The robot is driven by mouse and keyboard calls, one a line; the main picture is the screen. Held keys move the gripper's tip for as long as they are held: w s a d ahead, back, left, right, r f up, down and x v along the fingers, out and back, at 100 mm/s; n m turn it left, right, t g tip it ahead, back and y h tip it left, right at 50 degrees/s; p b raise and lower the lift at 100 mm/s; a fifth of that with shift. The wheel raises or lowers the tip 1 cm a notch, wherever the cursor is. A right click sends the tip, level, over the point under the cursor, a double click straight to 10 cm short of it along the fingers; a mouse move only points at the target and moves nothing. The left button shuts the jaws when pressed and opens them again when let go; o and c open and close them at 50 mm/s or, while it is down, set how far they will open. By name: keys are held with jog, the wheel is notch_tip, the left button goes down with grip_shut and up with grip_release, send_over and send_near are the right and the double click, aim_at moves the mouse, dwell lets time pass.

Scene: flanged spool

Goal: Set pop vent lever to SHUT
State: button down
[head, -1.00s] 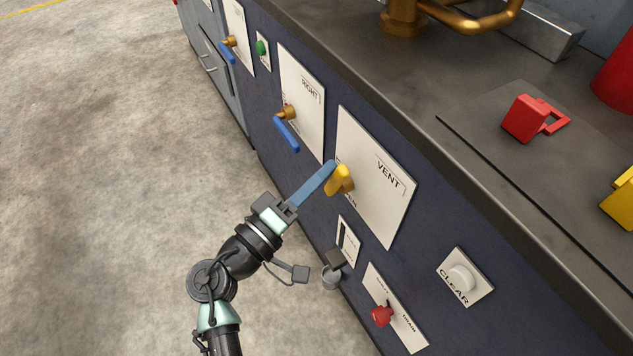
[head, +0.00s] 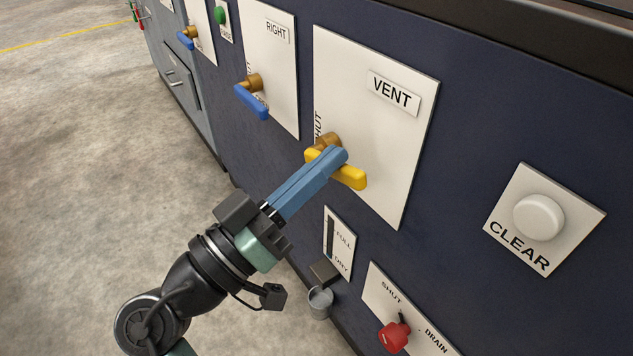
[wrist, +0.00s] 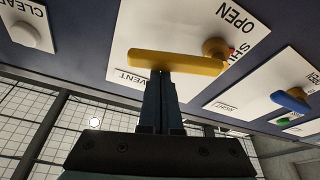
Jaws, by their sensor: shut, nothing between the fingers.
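The vent lever (head: 350,176) is a yellow bar on a brass hub (head: 326,142), on the white VENT panel (head: 385,135). In the head view it slants down to the right from the hub. In the wrist view the lever (wrist: 170,62) lies nearly level, reaching left from the hub (wrist: 215,47). OPEN is readable above the hub there; SHUT is partly hidden beside it. My gripper (head: 337,155) is shut and empty, its blue fingertips overlapping the lever's middle. In the wrist view my gripper (wrist: 160,76) ends at the bar's edge; whether it touches is unclear.
A white CLEAR button (head: 540,217) is to the right. A red drain knob (head: 394,335) and a grey cylinder (head: 320,302) under a dark block are below. The RIGHT panel's blue lever (head: 252,102) is to the left. Open floor lies at left.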

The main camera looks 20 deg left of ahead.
jog(key=shift+s+d+f+b, duration=0.1)
jog(key=shift+d+f+b, duration=0.05)
jog(key=shift+f+b, duration=0.4)
jog(key=shift+s+d+f+b, duration=0.1)
jog(key=shift+d+f+b, duration=0.05)
jog(key=shift+f+b, duration=0.4)
jog(key=shift+f, duration=0.2)
